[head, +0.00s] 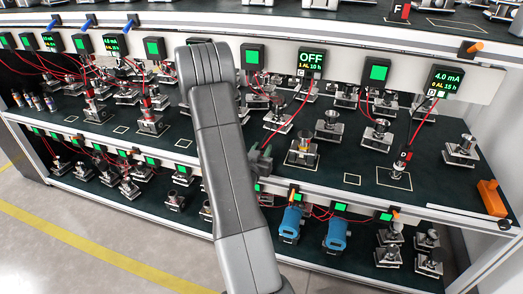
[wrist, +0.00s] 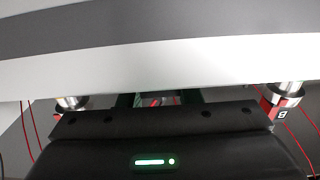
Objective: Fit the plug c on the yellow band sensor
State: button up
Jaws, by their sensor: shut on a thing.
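My gripper (head: 262,160) is in the head view just right of my forearm, above the middle shelf and partly hidden by the arm. It is shut on what I take to be plug c, whose red cable runs up towards the OFF display. The plug itself is hidden, and I cannot read its letter. In the wrist view, my gripper (wrist: 155,101) shows a little red between its dark jaws. The yellow band sensor (head: 304,142) appears to stand upright on a metal block in a yellow-outlined square, right of my gripper and apart from it.
A metal sensor (head: 330,125) stands behind the yellow band one. Plug D (head: 404,156) stands upright to the right. The OFF display (head: 312,62) hangs on the white rail. An orange block (head: 491,197) sits at the shelf's right end. Red cables hang between the stands.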

jog(key=shift+r+p, duration=0.55)
jog(key=shift+r, duration=0.95)
jog(key=shift+c, duration=0.5)
